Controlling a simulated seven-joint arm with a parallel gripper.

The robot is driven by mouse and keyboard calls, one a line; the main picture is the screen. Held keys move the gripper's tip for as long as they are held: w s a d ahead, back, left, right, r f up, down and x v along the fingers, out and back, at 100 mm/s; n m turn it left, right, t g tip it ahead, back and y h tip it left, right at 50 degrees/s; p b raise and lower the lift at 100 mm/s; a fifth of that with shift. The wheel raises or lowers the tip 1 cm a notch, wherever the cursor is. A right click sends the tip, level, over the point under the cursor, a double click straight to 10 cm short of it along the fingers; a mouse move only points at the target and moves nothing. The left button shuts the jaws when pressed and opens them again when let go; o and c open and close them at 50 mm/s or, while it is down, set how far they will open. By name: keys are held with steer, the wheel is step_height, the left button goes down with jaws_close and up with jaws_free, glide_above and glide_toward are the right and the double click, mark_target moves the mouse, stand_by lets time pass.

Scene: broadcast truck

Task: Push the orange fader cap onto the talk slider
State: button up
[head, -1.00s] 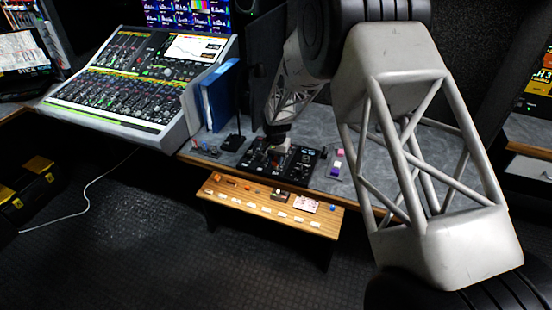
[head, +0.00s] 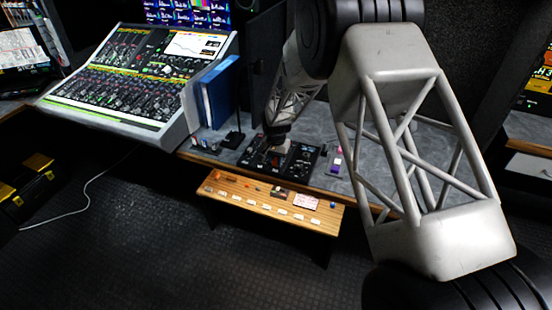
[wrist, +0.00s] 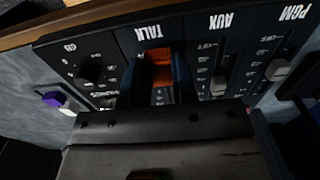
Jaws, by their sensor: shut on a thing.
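The orange fader cap (wrist: 160,58) is between the two dark fingers of my gripper (wrist: 160,80) in the wrist view. The gripper is shut on it, over the strip marked TALK on the black fader panel (wrist: 115,50). The talk slider itself is hidden behind the cap and fingers, so I cannot tell whether the cap touches it. In the head view my gripper (head: 279,147) is low over the fader panel (head: 300,160), and the cap is too small to make out.
The AUX fader (wrist: 218,86) and PGM fader (wrist: 277,70) carry pale caps right beside the gripper. A dark knob (wrist: 89,73) is on the other side. A purple-and-white item (wrist: 55,99) lies off the panel. A wooden shelf (head: 230,199) with small items stands in front.

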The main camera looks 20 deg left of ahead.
mark_target(276, 160)
steer(key=shift+f, duration=0.4)
steer(key=o, duration=1)
steer(key=shift+c, duration=0.2)
steer(key=shift+r, duration=0.1)
steer(key=shift+r, duration=3.8)
